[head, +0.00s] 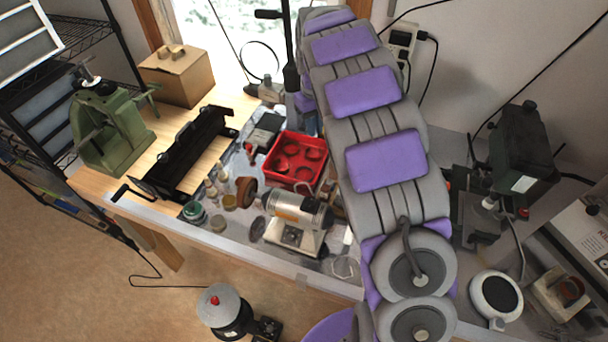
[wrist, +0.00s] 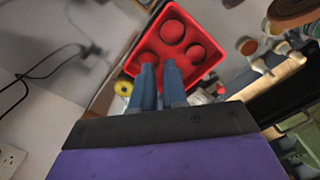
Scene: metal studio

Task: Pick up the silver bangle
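A thin, pale silver ring, which looks like the silver bangle (head: 345,267), lies on the bench top near its front edge in the head view, just right of the grey bench motor. I cannot make it out in the wrist view. My gripper (wrist: 160,68) shows two blue-grey fingers with a narrow gap between them and nothing seen held. They point toward a red tray with round wells (wrist: 178,42). In the head view my arm hides most of the gripper.
The red tray (head: 318,178) stands behind the grey bench motor (head: 298,212). Small jars (head: 194,212) and a black metal tool (head: 186,155) are to the left. A green press (head: 108,130) stands at far left. A dark green machine (head: 522,150) stands right.

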